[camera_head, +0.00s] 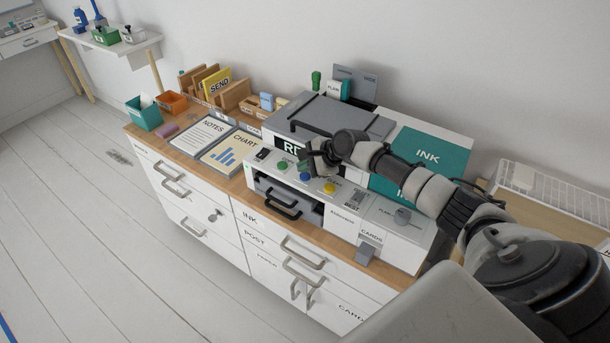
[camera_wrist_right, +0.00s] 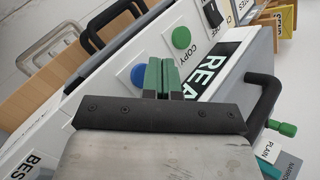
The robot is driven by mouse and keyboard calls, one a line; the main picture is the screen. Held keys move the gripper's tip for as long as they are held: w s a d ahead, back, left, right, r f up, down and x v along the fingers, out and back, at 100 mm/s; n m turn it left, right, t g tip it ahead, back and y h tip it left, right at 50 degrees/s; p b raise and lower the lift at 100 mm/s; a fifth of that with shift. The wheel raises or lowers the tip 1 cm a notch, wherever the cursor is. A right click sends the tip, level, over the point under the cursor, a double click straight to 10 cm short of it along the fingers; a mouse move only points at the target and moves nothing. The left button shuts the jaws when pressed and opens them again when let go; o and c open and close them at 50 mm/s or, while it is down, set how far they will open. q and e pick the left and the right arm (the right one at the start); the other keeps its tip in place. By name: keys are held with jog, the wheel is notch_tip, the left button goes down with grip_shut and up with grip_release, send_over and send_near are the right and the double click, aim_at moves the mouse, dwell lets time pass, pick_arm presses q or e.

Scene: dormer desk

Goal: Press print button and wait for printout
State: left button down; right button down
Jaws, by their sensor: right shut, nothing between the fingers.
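The printer (camera_head: 345,205) stands on the wooden-topped cabinet, with a green button (camera_head: 282,165), a blue button (camera_head: 306,177) and a yellow button (camera_head: 329,188) on its front panel. In the right wrist view the green button (camera_wrist_right: 181,38) is labelled COPY. The blue button (camera_wrist_right: 138,75) is just left of my right gripper's fingertips; its label is not readable. My right gripper (camera_wrist_right: 162,76) is shut and empty, near the blue button. I cannot tell whether it touches the panel. The display (camera_wrist_right: 214,68) shows "REA", the rest hidden. My left gripper is not in view.
The dark output tray (camera_head: 280,202) below the buttons shows no sheet. A grey lid with a black handle (camera_head: 320,130) is above the panel. A teal INK panel (camera_head: 428,153) is at right. NOTES (camera_head: 200,135) and CHART (camera_head: 232,152) boards lie at left.

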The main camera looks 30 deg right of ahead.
jog(key=shift+f, duration=0.1)
dwell(0.7)
jog(key=shift+f, duration=0.3)
